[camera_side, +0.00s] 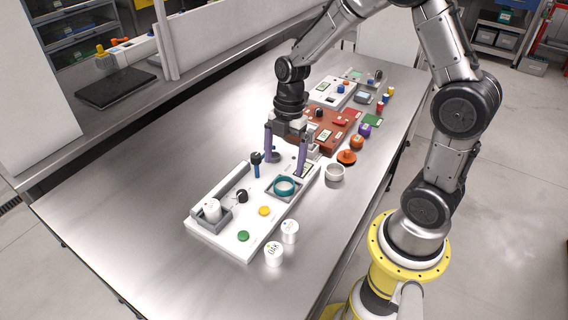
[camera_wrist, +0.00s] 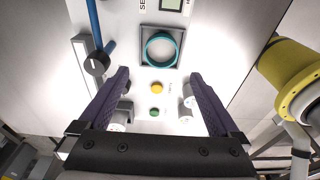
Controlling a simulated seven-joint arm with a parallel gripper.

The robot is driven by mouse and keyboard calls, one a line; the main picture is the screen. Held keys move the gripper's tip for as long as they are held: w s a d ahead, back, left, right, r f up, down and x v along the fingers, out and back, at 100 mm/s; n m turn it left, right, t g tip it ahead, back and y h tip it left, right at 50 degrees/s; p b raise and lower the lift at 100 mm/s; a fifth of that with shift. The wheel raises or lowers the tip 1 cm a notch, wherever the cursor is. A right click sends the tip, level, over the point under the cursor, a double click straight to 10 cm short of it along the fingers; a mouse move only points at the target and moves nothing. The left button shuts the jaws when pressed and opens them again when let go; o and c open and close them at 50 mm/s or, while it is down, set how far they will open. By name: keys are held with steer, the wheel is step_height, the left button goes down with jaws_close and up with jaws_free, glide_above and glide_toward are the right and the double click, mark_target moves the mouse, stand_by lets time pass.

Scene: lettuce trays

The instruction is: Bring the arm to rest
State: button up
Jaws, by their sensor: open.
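My gripper (camera_side: 285,158) is open and empty above the white panel (camera_side: 228,243) on the steel table. Its two purple fingers also show spread apart in the wrist view (camera_wrist: 158,84). In the side view a teal ring (camera_side: 285,187) sits in a grey square recess below the fingers; it shows in the wrist view (camera_wrist: 161,49) too. A yellow button (camera_side: 264,211) and a green button (camera_side: 243,236) are on the panel. Nothing is between the fingers.
Two white cylinders, one nearer (camera_side: 273,253) and one behind it (camera_side: 290,231), stand beside the panel. The table's near left part (camera_side: 120,225) is clear.

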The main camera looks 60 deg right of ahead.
steer(key=shift+r, duration=0.4)
steer(key=shift+r, duration=0.1)
step_height(320, 180, up, 10)
stand_by(0.7)
steer(key=shift+r, duration=0.1)
